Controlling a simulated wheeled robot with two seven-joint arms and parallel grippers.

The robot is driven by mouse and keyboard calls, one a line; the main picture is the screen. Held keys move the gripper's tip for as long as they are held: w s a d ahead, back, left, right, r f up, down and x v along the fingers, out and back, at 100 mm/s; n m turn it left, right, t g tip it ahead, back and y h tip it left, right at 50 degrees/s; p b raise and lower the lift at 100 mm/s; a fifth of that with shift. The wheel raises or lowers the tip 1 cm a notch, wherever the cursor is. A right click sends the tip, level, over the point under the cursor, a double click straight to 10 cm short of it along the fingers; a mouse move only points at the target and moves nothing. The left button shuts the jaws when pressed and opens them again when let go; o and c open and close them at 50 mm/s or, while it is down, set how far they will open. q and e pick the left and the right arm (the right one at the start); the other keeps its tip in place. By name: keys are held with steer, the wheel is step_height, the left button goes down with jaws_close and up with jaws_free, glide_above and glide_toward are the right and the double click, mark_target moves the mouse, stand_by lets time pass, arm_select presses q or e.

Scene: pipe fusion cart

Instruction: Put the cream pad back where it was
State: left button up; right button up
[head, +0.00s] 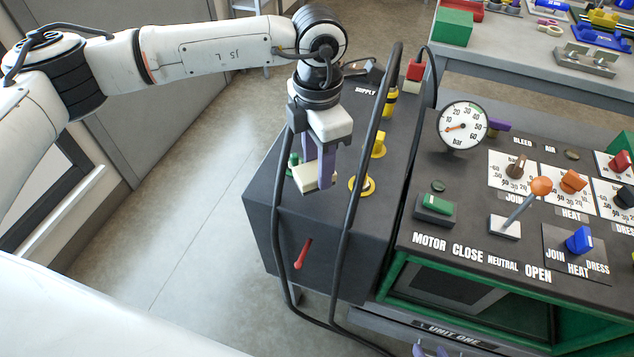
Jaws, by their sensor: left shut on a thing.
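The cream pad (305,179) is a small pale block above the dark top of the supply box (268,196). My left gripper (319,178), with purple fingers, comes down from above and is shut on the pad. The fingers hide part of the pad. I cannot tell whether the pad touches the box top or hangs just above it. My right gripper is not in view.
Black hoses (352,190) loop beside my left gripper. A yellow ring (362,187), a yellow knob (378,146) and a green knob (292,160) are close by. The control panel with gauge (462,126) and orange-topped lever (540,186) is right. Floor at left is clear.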

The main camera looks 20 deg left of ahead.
arm_select(q)
step_height(320, 180, down, 5)
steer(key=shift+f, duration=0.2)
stand_by(0.3)
steer(key=shift+f, duration=0.25)
steer(key=o, duration=1)
steer(key=shift+r, duration=0.1)
steer(key=shift+r, duration=0.1)
